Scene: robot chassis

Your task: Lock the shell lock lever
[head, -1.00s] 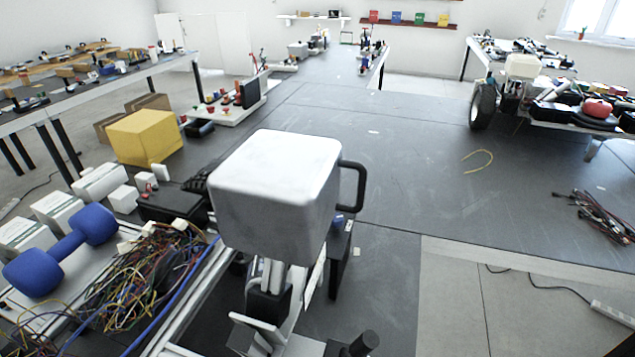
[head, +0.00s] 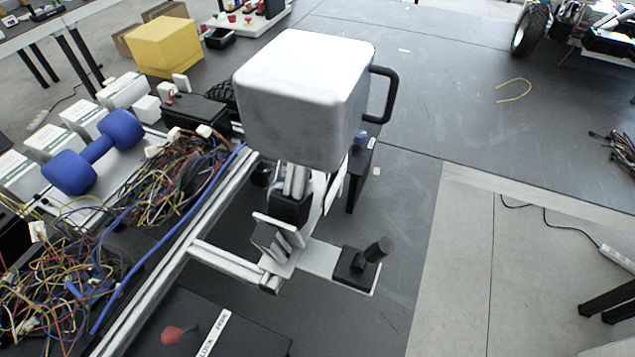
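A small lever with a red knob (head: 172,335) shows at the bottom edge of the head view, on a dark flat panel (head: 245,340). A white label strip (head: 213,334) beside it reads "LOCK", with the rest hard to read. My gripper is not in view.
A white box-like housing (head: 300,95) with a black handle (head: 385,92) stands above the metal frame (head: 195,220). A black upright knob (head: 375,250) sits on a plate to the right. Tangled wires (head: 60,270) and a blue dumbbell (head: 95,152) lie left.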

